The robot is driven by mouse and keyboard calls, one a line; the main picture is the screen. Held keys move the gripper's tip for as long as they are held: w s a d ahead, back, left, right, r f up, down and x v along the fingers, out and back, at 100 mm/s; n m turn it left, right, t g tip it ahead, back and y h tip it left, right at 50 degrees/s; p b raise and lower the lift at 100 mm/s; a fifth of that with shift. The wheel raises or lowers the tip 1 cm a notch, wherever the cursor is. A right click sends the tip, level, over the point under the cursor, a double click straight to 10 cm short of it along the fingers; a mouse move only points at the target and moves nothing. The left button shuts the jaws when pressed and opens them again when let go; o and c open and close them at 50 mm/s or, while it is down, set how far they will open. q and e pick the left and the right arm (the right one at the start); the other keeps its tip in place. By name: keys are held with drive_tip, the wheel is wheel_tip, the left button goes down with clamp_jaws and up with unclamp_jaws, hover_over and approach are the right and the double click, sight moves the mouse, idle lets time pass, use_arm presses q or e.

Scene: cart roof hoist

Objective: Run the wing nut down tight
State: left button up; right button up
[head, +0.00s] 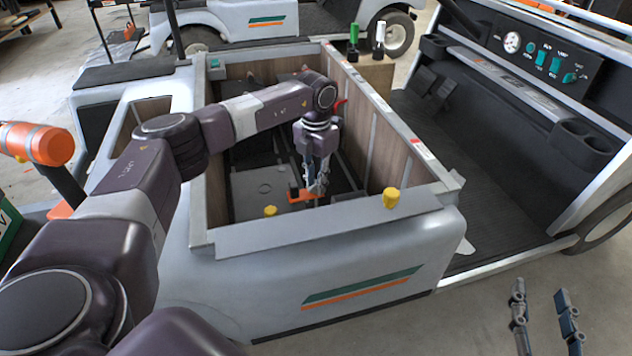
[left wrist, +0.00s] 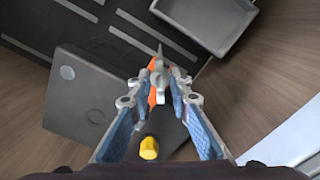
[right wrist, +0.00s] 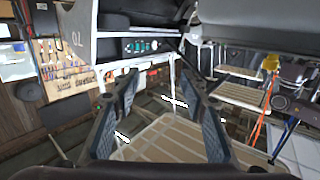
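My left gripper (head: 317,180) reaches down into the open compartment of the cart, beside an orange part (head: 294,194) low inside it. In the left wrist view its fingertips (left wrist: 161,76) come close together around a small grey metal piece, which looks like the wing nut (left wrist: 158,82). A pointed grey tip stands out beyond it, and the orange part (left wrist: 152,96) shows just behind. The fingers hide much of the nut, so how far down it sits cannot be told. My right gripper (head: 545,310) is open and empty over the floor at the lower right.
The wood-lined walls (head: 375,140) enclose my left gripper. A grey box (head: 262,185) lies on the compartment floor. Green and white bottles (head: 354,38) stand behind. Dashboard and footwell are at right.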

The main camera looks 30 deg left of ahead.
use_arm(q)
clamp_jaws()
